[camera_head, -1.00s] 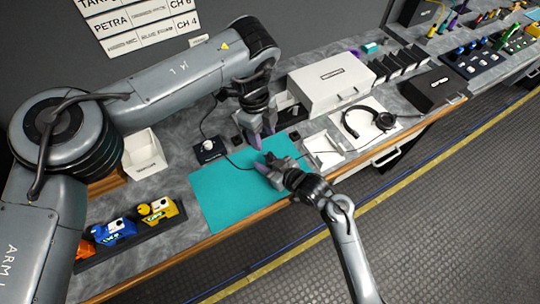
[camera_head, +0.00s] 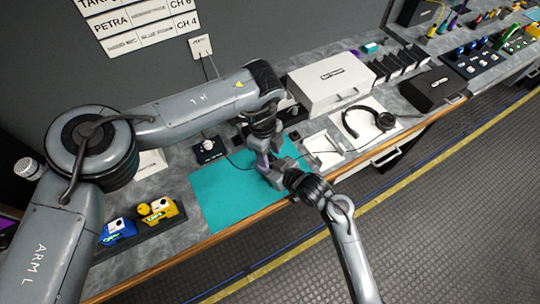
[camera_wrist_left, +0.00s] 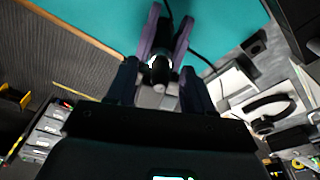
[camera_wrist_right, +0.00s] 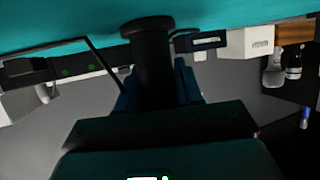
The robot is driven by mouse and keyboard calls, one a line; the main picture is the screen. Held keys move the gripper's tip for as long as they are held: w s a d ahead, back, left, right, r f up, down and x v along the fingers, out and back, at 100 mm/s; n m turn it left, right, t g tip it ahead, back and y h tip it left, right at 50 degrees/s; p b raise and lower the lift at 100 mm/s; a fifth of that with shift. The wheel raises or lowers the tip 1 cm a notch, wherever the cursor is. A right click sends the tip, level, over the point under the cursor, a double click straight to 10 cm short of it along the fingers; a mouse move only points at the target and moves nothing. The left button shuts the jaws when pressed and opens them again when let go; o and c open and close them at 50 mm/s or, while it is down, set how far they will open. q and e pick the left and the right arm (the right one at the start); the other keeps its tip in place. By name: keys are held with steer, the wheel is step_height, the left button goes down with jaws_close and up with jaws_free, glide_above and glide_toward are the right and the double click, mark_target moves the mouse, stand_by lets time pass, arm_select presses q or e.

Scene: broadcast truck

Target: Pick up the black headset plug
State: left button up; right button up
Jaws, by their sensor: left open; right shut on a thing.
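The black headset plug (camera_wrist_right: 148,62) fills the middle of the right wrist view as a dark cylinder with a wider round end. My right gripper (camera_head: 272,173) is shut on it above the teal mat (camera_head: 215,198). My left gripper (camera_head: 262,160) has come down from above and meets the right one. In the left wrist view the plug (camera_wrist_left: 161,52) shows between the open purple fingers of my left gripper (camera_wrist_left: 165,35). I cannot tell whether they touch it. In the head view the grippers hide the plug. The headset (camera_head: 383,121) lies on a white sheet to the right.
A thin black cable (camera_wrist_left: 204,60) runs near the left fingers. A small box with a white knob (camera_head: 208,147) stands behind the mat. A large white case (camera_head: 330,82) stands at the back. Yellow and blue units (camera_head: 162,209) stand left. The mat's left part is clear.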

arm_select(q)
jaws_close()
steer(key=shift+r, duration=0.1)
step_height(320, 180, up, 10)
steer(key=shift+f, duration=0.1)
stand_by(0.7)
arm_select(e)
steer(key=o, duration=1.1)
steer(key=shift+o, duration=0.2)
steer(key=shift+s+d, duration=0.1)
